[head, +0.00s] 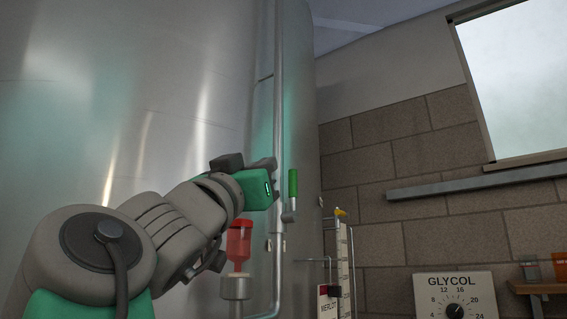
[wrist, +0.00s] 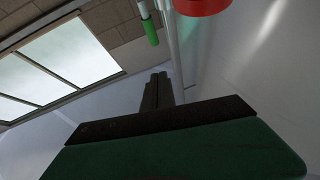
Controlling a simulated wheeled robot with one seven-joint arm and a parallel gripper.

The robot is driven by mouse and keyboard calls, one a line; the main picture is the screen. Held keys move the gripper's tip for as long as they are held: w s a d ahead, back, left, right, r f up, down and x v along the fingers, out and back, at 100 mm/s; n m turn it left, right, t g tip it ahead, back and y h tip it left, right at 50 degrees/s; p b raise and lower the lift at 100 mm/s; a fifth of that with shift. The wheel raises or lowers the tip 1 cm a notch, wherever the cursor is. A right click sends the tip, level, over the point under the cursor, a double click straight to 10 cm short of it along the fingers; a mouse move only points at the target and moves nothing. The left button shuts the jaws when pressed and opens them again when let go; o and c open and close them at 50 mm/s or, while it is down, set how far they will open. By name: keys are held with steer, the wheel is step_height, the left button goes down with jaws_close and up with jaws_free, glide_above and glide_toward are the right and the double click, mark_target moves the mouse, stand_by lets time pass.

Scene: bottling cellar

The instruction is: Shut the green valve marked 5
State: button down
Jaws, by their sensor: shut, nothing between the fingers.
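The green valve handle (head: 293,183) stands upright on a grey fitting on the tank's right side, in the head view. It also shows at the top of the wrist view (wrist: 150,31). I cannot read a number on it. My gripper (head: 274,187) is just left of the handle in the head view, and its fingers are mostly hidden there. In the wrist view my gripper's dark fingers (wrist: 158,80) are shut together and empty, with a visible gap in the picture between them and the green handle.
A red cylinder (head: 239,241) on a grey fitting stands below my gripper; its red end (wrist: 203,4) tops the wrist view. A vertical pipe (head: 278,120) runs beside the handle. A yellow handle (head: 341,212), a gauge and a glycol dial (head: 456,295) are to the right.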

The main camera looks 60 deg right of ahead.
steer(key=d+r+p, duration=0.2)
steer(key=d, duration=0.6)
steer(key=shift+w+p, duration=0.15)
steer(key=shift+p, duration=0.35)
